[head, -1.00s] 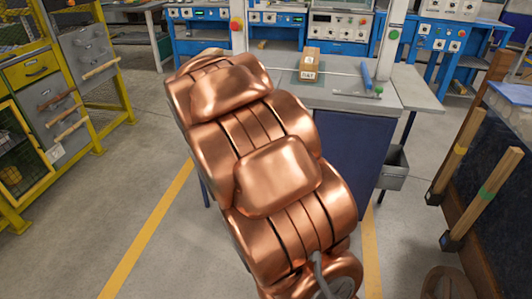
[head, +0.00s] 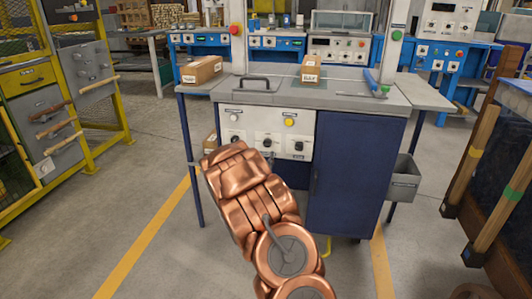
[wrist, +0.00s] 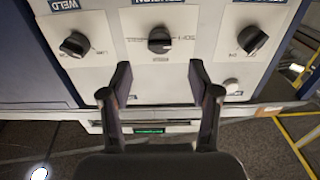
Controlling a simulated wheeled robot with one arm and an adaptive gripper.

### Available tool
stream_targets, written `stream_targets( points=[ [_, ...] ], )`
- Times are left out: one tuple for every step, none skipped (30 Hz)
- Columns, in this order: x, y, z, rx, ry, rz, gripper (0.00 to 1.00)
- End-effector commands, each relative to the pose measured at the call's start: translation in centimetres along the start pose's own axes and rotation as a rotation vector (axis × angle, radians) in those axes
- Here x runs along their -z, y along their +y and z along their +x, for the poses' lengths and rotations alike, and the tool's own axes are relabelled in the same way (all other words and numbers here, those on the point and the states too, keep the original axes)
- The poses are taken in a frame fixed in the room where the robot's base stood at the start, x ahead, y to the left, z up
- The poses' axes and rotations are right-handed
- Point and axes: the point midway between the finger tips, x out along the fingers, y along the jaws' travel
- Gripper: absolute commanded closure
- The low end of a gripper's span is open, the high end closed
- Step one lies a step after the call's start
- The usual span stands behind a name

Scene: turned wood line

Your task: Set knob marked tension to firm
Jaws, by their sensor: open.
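In the wrist view the middle black knob (wrist: 160,40) sits on a white plate, under a cut-off blue label whose visible letters fit "tension". In the head view the same white panel (head: 252,120) shows on the bench front, with the middle knob (head: 267,142) just beyond my copper arm. My arm hides most of the gripper there.
Another black knob (wrist: 75,45), by a "weld" label, and a third knob (wrist: 252,40) flank the middle one. A white button (wrist: 231,86) is close to the right finger. Cardboard boxes (head: 201,70) stand on the bench. A dark blue cabinet (head: 352,175) is right of the panel.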

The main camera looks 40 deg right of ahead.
Motion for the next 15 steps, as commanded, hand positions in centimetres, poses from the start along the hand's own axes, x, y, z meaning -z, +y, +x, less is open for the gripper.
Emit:
stream_targets(
  points=[
    [-0.1, 0.1, 0.3, -0.002, 0.002, 0.000, 0.38],
    [-0.1, 0.1, 0.5, -0.002, 0.002, 0.001, 0.38],
    [-0.1, 0.1, 0.7, -0.003, 0.001, 0.001, 0.38],
    [-0.1, 0.2, 1.0, -0.003, 0.000, 0.001, 0.38],
    [-0.2, 0.1, 1.2, -0.003, 0.000, 0.001, 0.38],
    [-0.2, 0.2, 1.6, -0.002, -0.001, 0.000, 0.38],
    [-0.2, 0.2, 2.0, -0.003, 0.000, 0.000, 0.38],
    [-0.2, 0.2, 2.4, -0.002, 0.001, -0.001, 0.38],
    [-0.1, 0.1, 2.8, -0.001, 0.002, 0.000, 0.38],
    [-0.1, 0.1, 3.2, -0.001, 0.003, 0.002, 0.38],
    [-0.1, 0.1, 3.5, -0.002, 0.002, 0.002, 0.38],
    [-0.2, 0.1, 3.9, -0.002, 0.000, 0.001, 0.38],
    [-0.2, 0.1, 4.2, -0.002, -0.002, 0.000, 0.38],
    [-0.2, 0.2, 4.6, -0.002, -0.002, 0.001, 0.38],
    [-0.1, 0.2, 5.0, -0.002, 0.000, 0.002, 0.38]
  ],
)
